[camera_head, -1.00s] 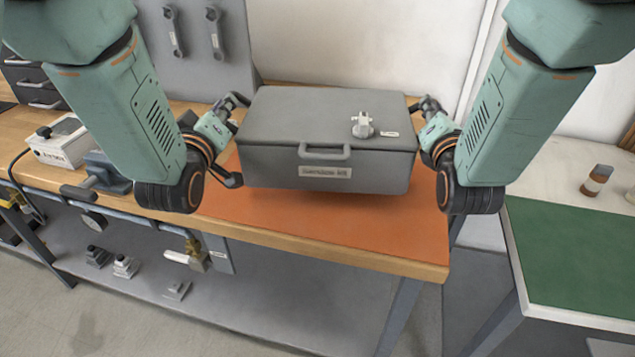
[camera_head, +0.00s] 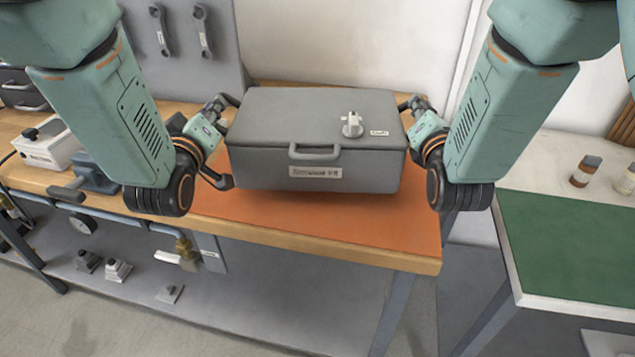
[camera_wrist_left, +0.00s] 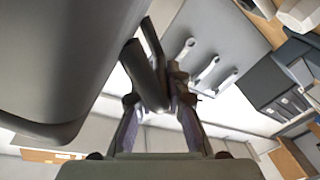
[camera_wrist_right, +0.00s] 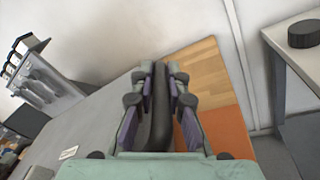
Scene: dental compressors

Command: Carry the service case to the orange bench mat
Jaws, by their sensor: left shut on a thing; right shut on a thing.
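The grey service case (camera_head: 270,125) has a front handle, a label plate and a small light fitting on its lid. In the head view it is level over the orange bench mat (camera_head: 340,225), with a shadow below its front edge; I cannot tell whether it touches the mat. My left gripper (camera_head: 228,105) is shut on the case's left side handle, which also shows in the left wrist view (camera_wrist_left: 150,75). My right gripper (camera_head: 412,110) is shut on the right side handle, seen between the fingers in the right wrist view (camera_wrist_right: 160,105).
A white box (camera_head: 48,145) and a grey vise-like tool (camera_head: 95,172) stand on the bench left of the mat. A grey panel with wrenches (camera_head: 180,40) rises behind. A green-topped table (camera_head: 570,240) stands to the right across a gap.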

